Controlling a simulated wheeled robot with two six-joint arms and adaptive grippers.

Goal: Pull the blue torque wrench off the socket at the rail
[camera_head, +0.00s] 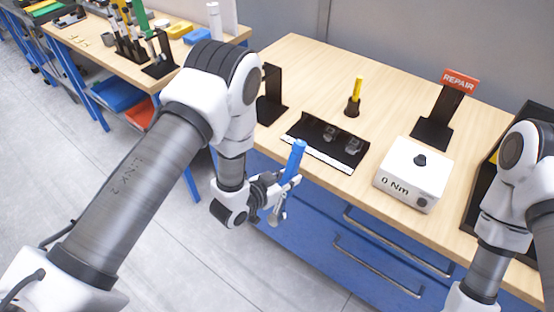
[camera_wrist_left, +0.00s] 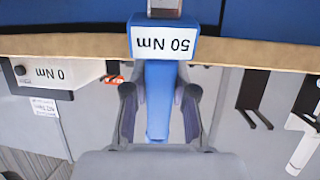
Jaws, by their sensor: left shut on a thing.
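The blue torque wrench (camera_head: 297,156) is tilted in front of the bench's front edge, with its blue part upward and a grey metal part below. My left gripper (camera_head: 283,187) is shut around it. In the left wrist view the wrench (camera_wrist_left: 158,75) has a block marked "50 Nm", upside down, and its blue handle runs between my left gripper's fingers (camera_wrist_left: 159,105). A metal part continues past the block at the top edge. I cannot make out a socket or a rail at the wrench. My right gripper is out of view; only its arm shows at the right.
On the wooden bench (camera_head: 290,60) are a black tray (camera_head: 310,128) with small clear parts, a yellow-handled tool (camera_head: 357,88) in a holder, a white "0 Nm" box (camera_head: 416,165) and a red "REPAIR" sign (camera_head: 460,80). Blue drawers (camera_head: 350,240) are below. Open floor lies left.

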